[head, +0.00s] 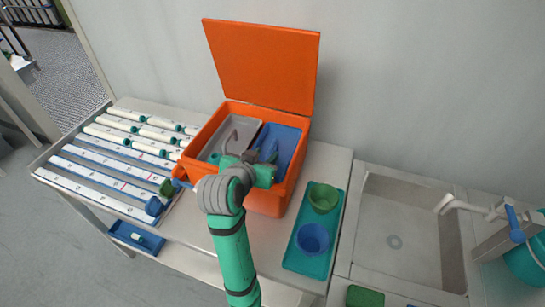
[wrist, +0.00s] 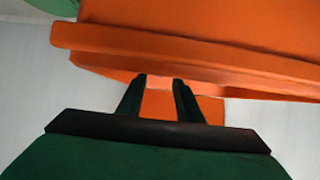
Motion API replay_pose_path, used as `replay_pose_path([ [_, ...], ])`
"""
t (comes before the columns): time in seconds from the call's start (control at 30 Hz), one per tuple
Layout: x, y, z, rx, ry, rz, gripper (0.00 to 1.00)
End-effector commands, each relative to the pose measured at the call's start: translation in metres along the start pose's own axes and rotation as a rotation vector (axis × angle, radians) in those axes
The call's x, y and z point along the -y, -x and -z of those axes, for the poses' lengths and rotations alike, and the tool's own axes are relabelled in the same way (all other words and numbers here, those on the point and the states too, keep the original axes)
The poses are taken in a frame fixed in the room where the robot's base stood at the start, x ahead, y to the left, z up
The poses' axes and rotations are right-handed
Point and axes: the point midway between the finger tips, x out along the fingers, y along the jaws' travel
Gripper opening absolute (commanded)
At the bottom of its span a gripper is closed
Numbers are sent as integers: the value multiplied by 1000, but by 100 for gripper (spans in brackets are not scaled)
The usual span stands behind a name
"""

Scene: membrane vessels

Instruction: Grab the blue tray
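A blue tray (head: 288,142) is inside the orange box (head: 266,204), on its right side, partly hidden by my arm. My gripper (wrist: 160,84) shows in the wrist view with its two dark fingers apart and an orange surface between and beyond them. In the head view my wrist is over the box's near side, and the fingers cannot be made out clearly. The wrist view shows the box's orange rim (wrist: 180,50) close ahead, but no blue tray. I see nothing held.
The box's orange lid (head: 262,62) stands open. A grey tray (head: 232,137) is also in the box. A teal tray (head: 300,262) with green and blue cups is at right, beside a sink (head: 405,215). White tubes (head: 100,187) fill the left. A small blue tray (head: 122,231) is lower left.

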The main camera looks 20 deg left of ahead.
Motion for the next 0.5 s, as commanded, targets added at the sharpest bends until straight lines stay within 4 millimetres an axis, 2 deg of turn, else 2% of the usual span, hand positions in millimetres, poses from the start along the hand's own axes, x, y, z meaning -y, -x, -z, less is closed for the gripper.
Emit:
replay_pose_path([
  [0.1,0,-16,0,1,2,0,33],
  [0.37,0,-33,1,0,1,1,33],
  [0.5,0,-54,4,1,1,0,33],
])
